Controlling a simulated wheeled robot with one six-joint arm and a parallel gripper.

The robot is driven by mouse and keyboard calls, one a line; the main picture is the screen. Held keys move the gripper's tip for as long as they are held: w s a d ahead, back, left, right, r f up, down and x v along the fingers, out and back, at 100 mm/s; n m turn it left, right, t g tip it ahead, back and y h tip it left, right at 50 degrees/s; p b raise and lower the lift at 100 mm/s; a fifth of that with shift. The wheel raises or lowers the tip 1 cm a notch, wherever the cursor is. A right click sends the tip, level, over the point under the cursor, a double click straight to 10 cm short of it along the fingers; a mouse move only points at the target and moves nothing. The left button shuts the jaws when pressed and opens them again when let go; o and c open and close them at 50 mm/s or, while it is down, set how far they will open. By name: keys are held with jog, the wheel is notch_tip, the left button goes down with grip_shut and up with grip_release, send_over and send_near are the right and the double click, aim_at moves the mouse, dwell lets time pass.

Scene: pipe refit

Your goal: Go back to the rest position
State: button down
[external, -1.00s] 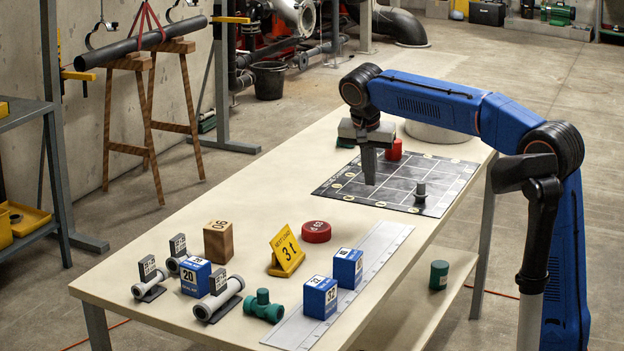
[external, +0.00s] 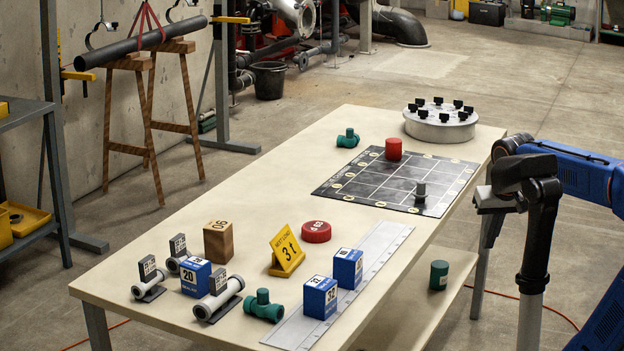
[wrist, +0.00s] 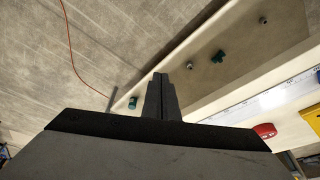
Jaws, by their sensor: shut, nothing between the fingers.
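My gripper (wrist: 160,95) is shut and empty in the wrist view, its two fingers pressed together. In the external view my gripper (external: 488,228) hangs off the right edge of the table (external: 330,165), beside the far right table leg. Part of it is hidden behind a black part of my arm. My blue arm is folded back at the right edge of the picture, clear of the tabletop.
On the table are a dark grid board (external: 365,185), red cylinder (external: 394,149), round grey flange (external: 440,128), green fitting (external: 348,138), yellow 3t sign (external: 286,250), blue blocks and pipe fittings. A lower shelf (external: 425,300) holds a green cylinder (external: 439,274). Open floor lies right.

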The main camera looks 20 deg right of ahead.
jog(key=s+d+f+n+t, duration=0.1)
jog(key=s+d+f+n, duration=0.1)
jog(key=s+f, duration=0.8)
jog(key=shift+s+d+f, duration=0.3)
jog(key=shift+s+d, duration=0.4)
jog(key=shift+s, duration=0.1)
